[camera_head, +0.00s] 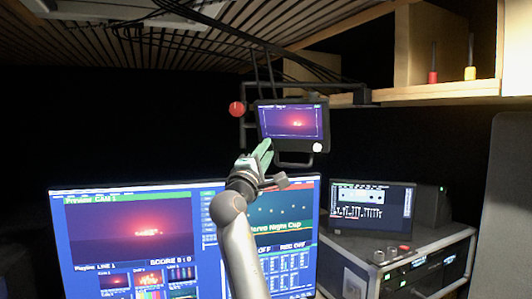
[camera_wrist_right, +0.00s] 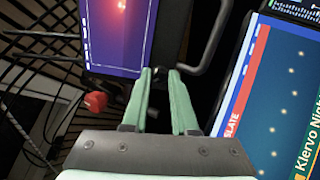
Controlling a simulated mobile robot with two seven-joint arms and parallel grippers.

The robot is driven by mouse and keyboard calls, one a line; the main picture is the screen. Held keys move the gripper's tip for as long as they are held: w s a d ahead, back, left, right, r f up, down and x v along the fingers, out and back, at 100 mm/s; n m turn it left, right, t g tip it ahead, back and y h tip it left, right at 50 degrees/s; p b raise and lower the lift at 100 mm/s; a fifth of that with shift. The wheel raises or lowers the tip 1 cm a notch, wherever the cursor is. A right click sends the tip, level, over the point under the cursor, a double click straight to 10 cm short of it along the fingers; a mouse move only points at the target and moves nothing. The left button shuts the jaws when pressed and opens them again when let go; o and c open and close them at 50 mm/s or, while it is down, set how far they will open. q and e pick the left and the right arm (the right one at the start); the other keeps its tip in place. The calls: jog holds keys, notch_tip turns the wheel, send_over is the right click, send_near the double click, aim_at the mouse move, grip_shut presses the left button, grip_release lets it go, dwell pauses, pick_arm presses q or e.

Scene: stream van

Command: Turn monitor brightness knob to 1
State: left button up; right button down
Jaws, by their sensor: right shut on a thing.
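A small monitor (camera_head: 292,122) with a dark frame hangs in the middle of the head view and shows a purple-red picture. In the wrist view its screen (camera_wrist_right: 118,35) is at the upper left. My right gripper (camera_head: 267,146) reaches up to the monitor's lower left edge. In the wrist view the green fingers of my right gripper (camera_wrist_right: 161,75) are close together at the dark bezel, shut on what looks like the brightness knob, which is mostly hidden between the tips. Its setting cannot be read. My left gripper is not in view.
A red ball-shaped part (camera_head: 237,109) is left of the monitor and a white one (camera_head: 317,147) at its lower right. Large screens (camera_head: 130,225) stand below, behind my right arm. A laptop-like screen (camera_head: 371,205) stands on a rack (camera_head: 440,235) at right. Cables hang above.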

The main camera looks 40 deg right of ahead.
jog(key=shift+n, duration=1.9)
jog(key=c, duration=0.7)
grip_release()
jog(key=b+v, duration=0.4)
jog(key=v, duration=0.8)
jog(key=shift+s+a, duration=0.1)
jog(key=shift+a, duration=0.15)
